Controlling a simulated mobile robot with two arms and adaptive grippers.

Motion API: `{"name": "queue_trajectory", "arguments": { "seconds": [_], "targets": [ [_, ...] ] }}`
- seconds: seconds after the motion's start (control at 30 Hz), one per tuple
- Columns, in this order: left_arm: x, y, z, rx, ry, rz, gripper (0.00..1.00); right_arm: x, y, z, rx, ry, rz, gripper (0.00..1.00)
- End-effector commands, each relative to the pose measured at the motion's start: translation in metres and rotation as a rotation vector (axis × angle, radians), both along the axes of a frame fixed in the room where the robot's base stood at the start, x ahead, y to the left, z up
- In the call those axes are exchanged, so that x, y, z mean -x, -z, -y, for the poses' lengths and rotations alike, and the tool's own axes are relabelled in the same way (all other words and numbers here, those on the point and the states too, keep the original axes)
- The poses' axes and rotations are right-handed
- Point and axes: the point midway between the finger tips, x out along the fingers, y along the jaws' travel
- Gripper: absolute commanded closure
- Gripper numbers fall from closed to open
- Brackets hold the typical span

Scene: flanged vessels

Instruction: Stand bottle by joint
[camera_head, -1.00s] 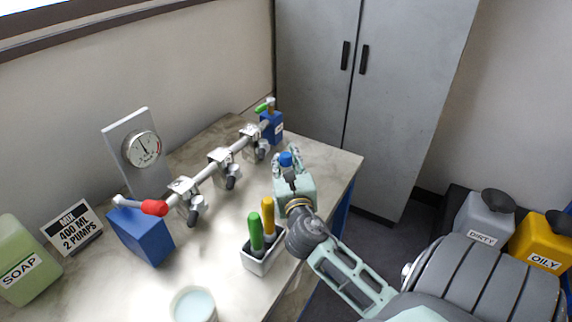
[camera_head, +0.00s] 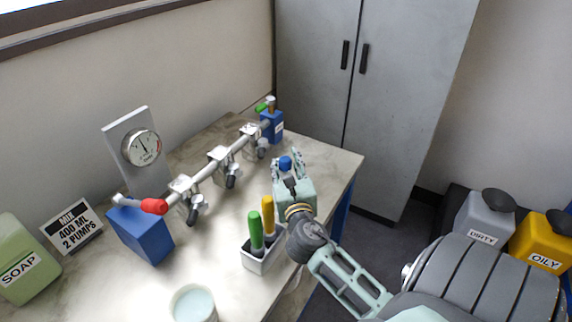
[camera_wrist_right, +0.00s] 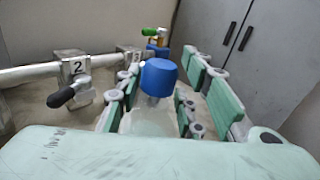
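A small bottle with a blue cap (camera_head: 285,162) stands upright on the bench, to the right of the pipe. In the right wrist view its cap (camera_wrist_right: 159,77) and part of a clear body show; the base is hidden. My right gripper (camera_head: 287,160) is around the bottle, its fingers apart on both sides, apparently not pressing on it. The pipe carries clamped joints: a near one (camera_head: 185,190), a middle one (camera_head: 220,160) marked 2 in the wrist view (camera_wrist_right: 72,68), and a far one (camera_head: 250,137) closest to the bottle. My left gripper is out of view.
A white holder (camera_head: 262,262) with green and yellow handles stands beside my right forearm. A white cup (camera_head: 193,303), a soap jug (camera_head: 24,262), a sign (camera_head: 72,228) and a gauge (camera_head: 141,148) are on the bench. Dirty (camera_head: 483,224) and oily (camera_head: 541,240) containers stand at right.

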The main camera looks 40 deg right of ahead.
Motion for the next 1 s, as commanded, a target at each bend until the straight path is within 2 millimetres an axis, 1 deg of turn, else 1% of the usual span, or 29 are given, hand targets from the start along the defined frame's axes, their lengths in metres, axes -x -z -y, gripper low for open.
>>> {"name": "queue_trajectory", "arguments": {
  "seconds": [0.17,0.4,0.5,0.6,0.73,1.0],
  "targets": [
    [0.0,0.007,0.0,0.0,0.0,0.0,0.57,0.022,0.003,-0.015,-0.003,-0.002,-0.002,0.65],
    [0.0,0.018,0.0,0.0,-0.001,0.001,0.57,0.066,0.004,-0.044,-0.003,-0.002,-0.002,0.65],
    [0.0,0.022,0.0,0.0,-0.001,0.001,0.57,0.082,0.004,-0.053,-0.003,0.0,-0.001,0.65],
    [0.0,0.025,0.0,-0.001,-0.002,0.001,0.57,0.092,0.003,-0.06,-0.002,0.0,0.0,0.65],
    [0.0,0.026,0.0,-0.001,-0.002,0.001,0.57,0.099,0.001,-0.064,-0.002,0.0,0.001,0.65],
    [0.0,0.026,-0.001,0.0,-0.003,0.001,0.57,0.1,0.0,-0.065,-0.001,0.001,0.002,0.65]
  ]
}}
